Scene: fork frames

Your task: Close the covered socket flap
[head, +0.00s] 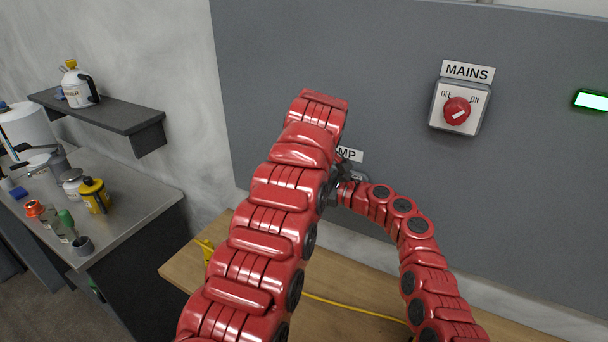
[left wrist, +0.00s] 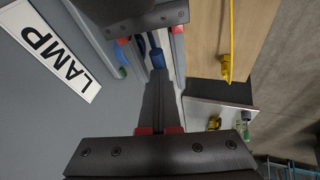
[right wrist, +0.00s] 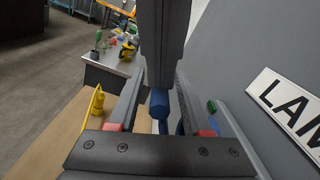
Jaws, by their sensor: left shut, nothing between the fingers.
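The covered socket sits below the LAMP label and is mostly hidden by my arms in the head view. I cannot make out its flap or the flap's angle. A blue cylindrical plug shows in the left wrist view (left wrist: 157,57) and the right wrist view (right wrist: 158,103). My left gripper (left wrist: 158,80) is shut and empty, its dark fingertips close to the plug. My right gripper (right wrist: 160,92) is open, its fingers on both sides of the plug, with visible gaps. My left gripper's fingers cross the right wrist view from above.
The LAMP label (left wrist: 50,47) is on the grey panel (head: 400,50). The MAINS switch (head: 458,108) is at upper right. A yellow cable (head: 345,307) lies on the wooden bench (head: 330,322). A steel-topped cabinet (head: 130,205) with bottles and a shelf (head: 105,115) stand left.

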